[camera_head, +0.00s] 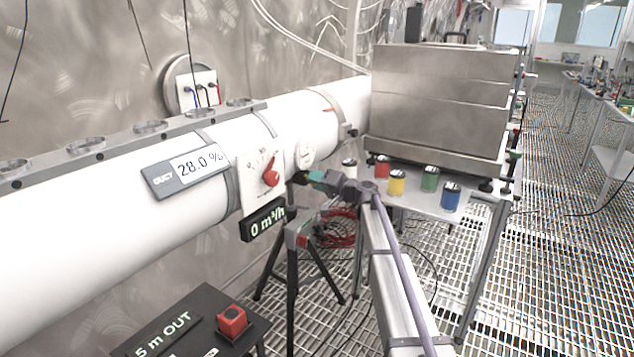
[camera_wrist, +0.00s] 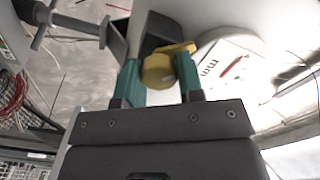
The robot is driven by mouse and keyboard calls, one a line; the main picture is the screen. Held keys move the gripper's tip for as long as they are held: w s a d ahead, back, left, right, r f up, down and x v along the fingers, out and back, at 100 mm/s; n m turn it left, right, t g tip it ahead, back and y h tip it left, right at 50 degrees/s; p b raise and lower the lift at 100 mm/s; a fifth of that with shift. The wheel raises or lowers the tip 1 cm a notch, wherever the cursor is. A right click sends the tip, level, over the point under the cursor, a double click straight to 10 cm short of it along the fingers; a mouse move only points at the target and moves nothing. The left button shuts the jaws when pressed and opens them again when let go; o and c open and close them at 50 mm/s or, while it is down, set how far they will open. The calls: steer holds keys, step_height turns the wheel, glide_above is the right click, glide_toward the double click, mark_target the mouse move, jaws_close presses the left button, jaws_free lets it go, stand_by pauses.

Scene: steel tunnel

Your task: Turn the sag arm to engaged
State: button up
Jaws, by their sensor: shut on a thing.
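The handle has a rounded body and a flat lever pointing to the upper right. A dark bracket (camera_wrist: 165,28) is just behind it. In the head view the handle is mostly hidden by my gripper. No engaged marking can be read.
Coloured jars stand on a table (camera_head: 480,199) at right, before a steel box (camera_head: 440,100).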

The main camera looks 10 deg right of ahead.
steer(key=m, duration=0.4)
steer(key=shift+f+m, duration=0.1)
steer(key=shift+m, duration=0.2)
steer(key=m, duration=0.4)
steer(key=shift+m, duration=0.3)
steer(key=o, duration=0.9)
steer(key=v, duration=1)
steer(key=shift+s+d, duration=0.3)
